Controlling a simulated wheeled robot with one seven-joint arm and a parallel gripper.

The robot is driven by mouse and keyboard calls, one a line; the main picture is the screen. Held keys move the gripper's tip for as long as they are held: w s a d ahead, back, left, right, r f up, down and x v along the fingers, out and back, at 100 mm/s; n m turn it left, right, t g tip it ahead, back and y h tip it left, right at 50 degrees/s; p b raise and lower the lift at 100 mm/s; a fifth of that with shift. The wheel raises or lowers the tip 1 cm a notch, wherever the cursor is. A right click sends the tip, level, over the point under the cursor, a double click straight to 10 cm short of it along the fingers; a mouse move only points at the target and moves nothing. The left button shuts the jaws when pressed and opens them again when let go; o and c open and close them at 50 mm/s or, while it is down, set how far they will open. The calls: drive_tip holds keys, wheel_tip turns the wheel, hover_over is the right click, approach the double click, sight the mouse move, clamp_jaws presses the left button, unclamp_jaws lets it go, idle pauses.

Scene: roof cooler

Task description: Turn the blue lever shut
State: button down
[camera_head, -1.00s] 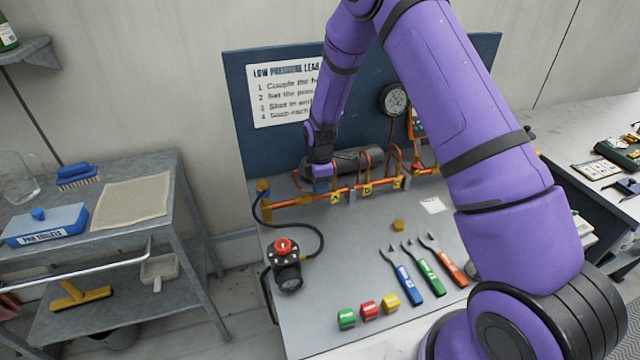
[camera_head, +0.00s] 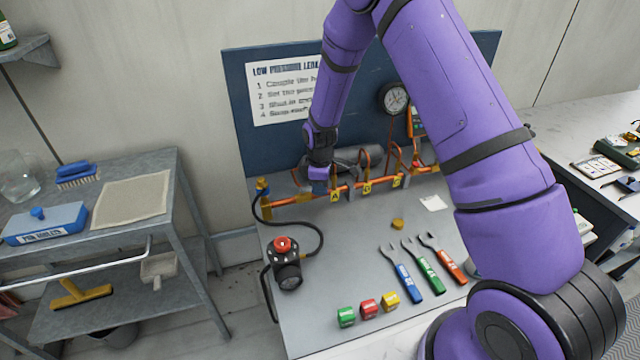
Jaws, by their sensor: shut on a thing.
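An orange pipe (camera_head: 290,201) with yellow tags and copper loops runs along the back of the grey bench. My gripper (camera_head: 319,184) is pointed down at this pipe, just left of the first yellow tag (camera_head: 335,196). A small patch of the blue lever (camera_head: 319,188) shows at the gripper's tips, and the jaws are shut on it. The gripper hides most of the lever, so its exact angle to the pipe cannot be told.
A round gauge (camera_head: 395,98) hangs on the blue back panel (camera_head: 240,110). A black pump (camera_head: 287,268) with a red knob and hose stands front left. Several spanners (camera_head: 432,275) and coloured blocks (camera_head: 369,308) lie in front. The bench middle is mostly clear.

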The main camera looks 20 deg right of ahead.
drive_tip(key=m, duration=0.1)
drive_tip(key=s+m, duration=0.1)
drive_tip(key=shift+a+m, duration=0.4)
drive_tip(key=m, duration=0.1)
drive_tip(key=s+a+m, duration=0.1)
drive_tip(key=m, duration=0.1)
drive_tip(key=shift+s+a+m, duration=0.1)
drive_tip(key=shift+a+m, duration=0.05)
drive_tip(key=shift+m, duration=0.15)
drive_tip(key=m, duration=0.1)
drive_tip(key=a+m, duration=0.1)
drive_tip(key=m, duration=0.1)
drive_tip(key=shift+s+a, duration=0.2)
drive_tip(key=shift+s, duration=0.1)
drive_tip(key=shift+a+m, duration=0.3)
drive_tip(key=shift+m, duration=0.45)
drive_tip(key=shift+a+m, duration=0.25)
drive_tip(key=shift+m, duration=0.5)
drive_tip(key=c, duration=1)
unclamp_jaws()
drive_tip(key=shift+c, duration=0.2)
wheel_tip(320, 180, up, 11)
